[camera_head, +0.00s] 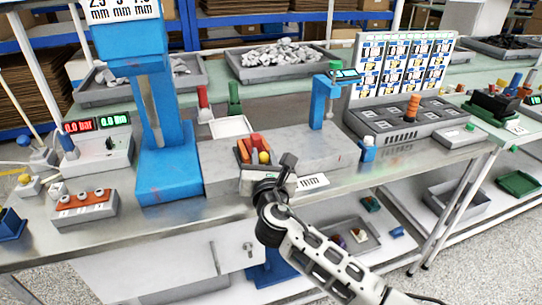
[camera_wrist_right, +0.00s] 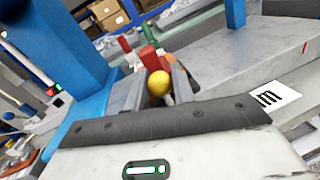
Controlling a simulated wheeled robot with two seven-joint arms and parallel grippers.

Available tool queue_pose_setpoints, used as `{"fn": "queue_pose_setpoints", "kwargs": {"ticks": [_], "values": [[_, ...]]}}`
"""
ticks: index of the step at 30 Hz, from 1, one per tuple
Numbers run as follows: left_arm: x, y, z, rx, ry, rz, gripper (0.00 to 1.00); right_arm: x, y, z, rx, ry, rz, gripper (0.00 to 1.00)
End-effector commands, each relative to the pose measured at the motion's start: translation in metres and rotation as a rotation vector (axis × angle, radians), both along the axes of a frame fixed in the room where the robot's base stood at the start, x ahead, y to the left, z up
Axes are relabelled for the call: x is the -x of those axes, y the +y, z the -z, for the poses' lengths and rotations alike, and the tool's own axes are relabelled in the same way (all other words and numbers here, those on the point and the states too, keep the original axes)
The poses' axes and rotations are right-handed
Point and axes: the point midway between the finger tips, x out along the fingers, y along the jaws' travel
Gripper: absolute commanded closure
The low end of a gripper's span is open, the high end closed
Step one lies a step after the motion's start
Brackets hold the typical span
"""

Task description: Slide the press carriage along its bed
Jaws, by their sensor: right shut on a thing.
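The press bed is a long grey block (camera_head: 325,150) on the bench, to the right of the blue press column (camera_head: 168,130). The carriage, with red-orange parts (camera_head: 243,150) and a yellow ball knob (camera_head: 264,157), is at the bed's left part, near the column. My right gripper (camera_head: 261,164) reaches it from the front. In the right wrist view, the gripper's grey fingers (camera_wrist_right: 156,88) are on either side of the yellow knob (camera_wrist_right: 159,84), shut on it. The gripper body hides the lower part of the carriage. My left gripper is not in view.
A blue post with a small display (camera_head: 325,95) stands at the bed's right. A pressure box (camera_head: 95,150) and a panel with several knobs (camera_head: 84,206) are at the left. A grey socket board (camera_head: 410,125) is at the right. Trays of grey parts (camera_head: 240,72) stand behind.

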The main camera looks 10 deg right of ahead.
Motion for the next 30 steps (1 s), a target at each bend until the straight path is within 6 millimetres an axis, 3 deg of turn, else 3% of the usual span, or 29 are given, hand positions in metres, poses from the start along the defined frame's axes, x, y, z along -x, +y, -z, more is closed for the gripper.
{"fn": "queue_pose_setpoints", "kwargs": {"ticks": [8, 9, 11, 22, 26, 30], "values": [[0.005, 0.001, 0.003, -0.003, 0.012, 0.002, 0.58, 0.0, 0.0, 0.0, 0.0, -0.001, 0.001, 1.0], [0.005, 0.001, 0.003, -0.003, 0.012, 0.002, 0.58, 0.0, 0.0, 0.0, 0.0, -0.001, 0.001, 0.7], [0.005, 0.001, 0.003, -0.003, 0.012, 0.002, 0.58, 0.0, 0.0, 0.0, 0.0, 0.0, 0.001, 0.56], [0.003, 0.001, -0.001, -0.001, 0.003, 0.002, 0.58, 0.006, 0.0, 0.001, -0.001, 0.001, 0.0, 0.56], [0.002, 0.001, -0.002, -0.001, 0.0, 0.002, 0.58, 0.024, 0.002, 0.001, -0.003, 0.002, -0.001, 0.56], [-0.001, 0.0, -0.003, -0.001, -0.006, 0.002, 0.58, 0.057, 0.003, 0.001, -0.004, 0.003, -0.001, 0.56]]}}
